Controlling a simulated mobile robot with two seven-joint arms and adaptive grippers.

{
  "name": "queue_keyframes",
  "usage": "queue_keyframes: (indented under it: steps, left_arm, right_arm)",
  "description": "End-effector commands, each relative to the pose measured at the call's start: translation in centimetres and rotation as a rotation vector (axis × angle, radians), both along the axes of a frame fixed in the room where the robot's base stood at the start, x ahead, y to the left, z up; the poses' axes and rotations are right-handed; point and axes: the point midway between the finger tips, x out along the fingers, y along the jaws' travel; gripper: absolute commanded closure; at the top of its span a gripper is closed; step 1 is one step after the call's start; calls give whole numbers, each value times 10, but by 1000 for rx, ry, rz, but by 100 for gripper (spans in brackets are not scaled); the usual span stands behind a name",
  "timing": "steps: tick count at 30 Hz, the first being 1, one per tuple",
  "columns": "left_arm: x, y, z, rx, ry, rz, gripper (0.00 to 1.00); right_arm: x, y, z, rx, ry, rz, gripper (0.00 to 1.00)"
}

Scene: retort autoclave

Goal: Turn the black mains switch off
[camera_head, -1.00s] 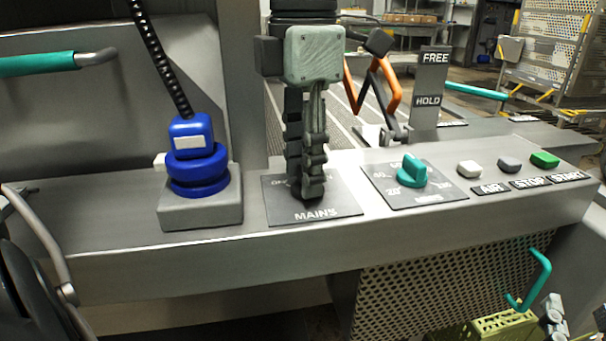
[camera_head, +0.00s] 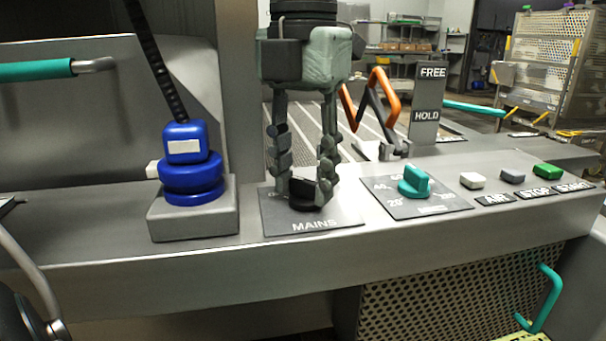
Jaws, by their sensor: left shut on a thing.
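The black mains switch (camera_head: 304,203) is a small dark knob on the dark plate marked MAINS (camera_head: 345,218), on the grey ledge. My left gripper (camera_head: 305,185) comes down from above. Its two fingers stand on either side of the switch, with their tips low by the plate, and it is shut on the switch. The fingers hide part of the switch and the plate's upper markings, so I cannot read which way the switch points. My right gripper is not in view.
Left of the plate, a blue plug-like fitting (camera_head: 190,175) with a black cable sits on a grey block. To the right are a teal dial (camera_head: 413,182), buttons labelled AIR, STOP and START, an orange handle (camera_head: 385,90) and a FREE/HOLD sign (camera_head: 427,105).

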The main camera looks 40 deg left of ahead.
Motion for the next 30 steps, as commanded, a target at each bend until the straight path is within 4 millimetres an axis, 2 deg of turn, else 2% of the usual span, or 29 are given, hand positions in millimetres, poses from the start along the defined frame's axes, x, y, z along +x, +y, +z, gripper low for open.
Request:
queue_keyframes:
  steps: [13,14,18,26,30]
  left_arm:
    - [0,0,0,0,1,11,93]
    - [0,0,0,0,1,11,61]
    - [0,0,0,0,1,10,43]
    - [0,0,0,0,0,9,43]
    - [1,0,8,0,-2,9,43]
  right_arm:
    - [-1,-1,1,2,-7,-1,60]
    - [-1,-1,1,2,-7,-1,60]
    - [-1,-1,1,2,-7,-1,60]
    - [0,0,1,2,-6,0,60]
    - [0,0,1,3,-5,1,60]
